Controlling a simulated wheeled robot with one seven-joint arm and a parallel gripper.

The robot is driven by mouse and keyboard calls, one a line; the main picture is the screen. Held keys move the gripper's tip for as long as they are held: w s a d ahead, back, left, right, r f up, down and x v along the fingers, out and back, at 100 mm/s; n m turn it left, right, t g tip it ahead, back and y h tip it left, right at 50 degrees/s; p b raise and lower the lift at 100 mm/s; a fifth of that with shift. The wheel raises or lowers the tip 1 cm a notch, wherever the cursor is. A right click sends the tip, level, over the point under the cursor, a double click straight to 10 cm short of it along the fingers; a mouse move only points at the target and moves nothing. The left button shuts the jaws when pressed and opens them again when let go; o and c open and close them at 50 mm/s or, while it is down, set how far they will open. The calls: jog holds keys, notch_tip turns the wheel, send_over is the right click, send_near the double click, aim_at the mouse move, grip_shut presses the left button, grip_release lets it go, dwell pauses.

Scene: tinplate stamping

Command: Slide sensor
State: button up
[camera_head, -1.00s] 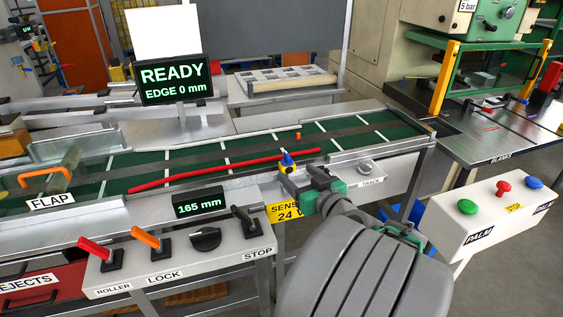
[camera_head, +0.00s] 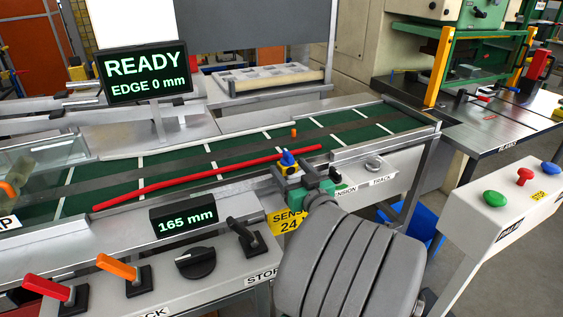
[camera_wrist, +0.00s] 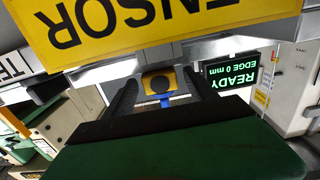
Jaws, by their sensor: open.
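The sensor is a small yellow block with a blue knob (camera_head: 288,159) on the near rail of the conveyor. My gripper (camera_head: 296,178) is at it, its jaws around or just in front of the block; contact cannot be told. In the wrist view the yellow sensor block (camera_wrist: 158,80), with a dark round spot, shows between the two open dark fingers of my gripper (camera_wrist: 160,92). A yellow SENSOR label (camera_head: 286,219) hangs below the rail; it fills the top of the wrist view. A small display (camera_head: 184,222) left of the sensor reads 165 mm.
A red strip (camera_head: 208,178) runs along the green conveyor belt (camera_head: 190,160). A screen (camera_head: 148,78) reads READY, EDGE 0 mm. Several levers and a black knob (camera_head: 197,262) sit on the front panel. A palm-button box (camera_head: 490,220) stands at right.

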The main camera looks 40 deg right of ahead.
aim_at(283, 161)
jog(key=x, duration=0.5)
jog(key=shift+c, duration=0.4)
jog(key=shift+s, duration=0.1)
grip_shut()
dwell(0.4)
